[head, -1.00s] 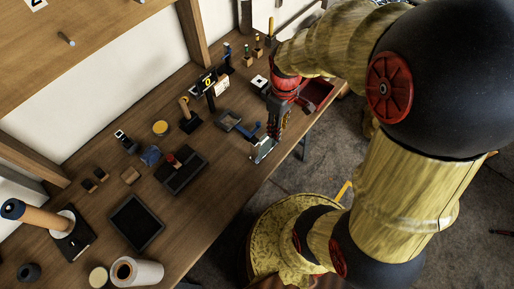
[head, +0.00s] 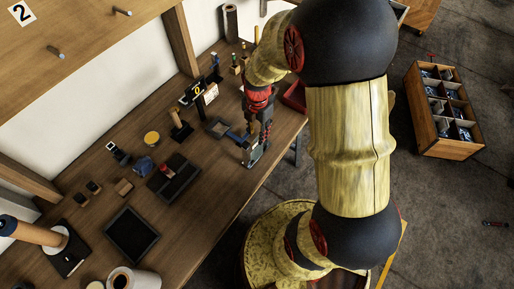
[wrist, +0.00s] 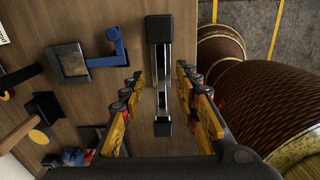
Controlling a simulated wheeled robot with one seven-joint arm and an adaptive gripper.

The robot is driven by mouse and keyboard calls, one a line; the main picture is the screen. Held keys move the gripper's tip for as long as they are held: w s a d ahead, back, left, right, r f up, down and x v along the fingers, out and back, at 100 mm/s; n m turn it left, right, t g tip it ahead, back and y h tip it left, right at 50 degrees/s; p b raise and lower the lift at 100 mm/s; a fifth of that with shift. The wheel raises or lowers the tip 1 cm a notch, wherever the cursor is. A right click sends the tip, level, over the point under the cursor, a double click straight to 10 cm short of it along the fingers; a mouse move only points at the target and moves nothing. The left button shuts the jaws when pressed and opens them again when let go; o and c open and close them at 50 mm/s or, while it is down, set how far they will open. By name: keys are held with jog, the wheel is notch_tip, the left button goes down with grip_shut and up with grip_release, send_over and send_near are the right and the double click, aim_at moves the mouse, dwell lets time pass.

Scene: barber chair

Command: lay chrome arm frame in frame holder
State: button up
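The chrome arm frame, as I take it, is the piece with bright metal bars between a black pad and a small black block (wrist: 162,128). It lies near the table's front edge, partly hidden behind my gripper in the head view (head: 250,155). My gripper (wrist: 158,88) is open, with its yellow and black fingers on either side of the bars and gaps showing. My gripper points down over the piece in the head view (head: 257,140). I cannot tell for sure which thing is the frame holder.
A grey square tray with a blue arm (wrist: 72,62) lies just left of the piece. A black tray (head: 175,178), a dark pad (head: 132,234) and small tools cover the wooden table (head: 215,185). A red bin (head: 295,96) lies beyond. A divided wooden crate (head: 443,110) stands right.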

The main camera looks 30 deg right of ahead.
aim_at(257, 139)
notch_tip(257, 139, down, 6)
jog(key=shift+s+a+r+b, duration=0.1)
jog(key=shift+b, duration=0.7)
jog(key=shift+c, duration=1.3)
grip_shut()
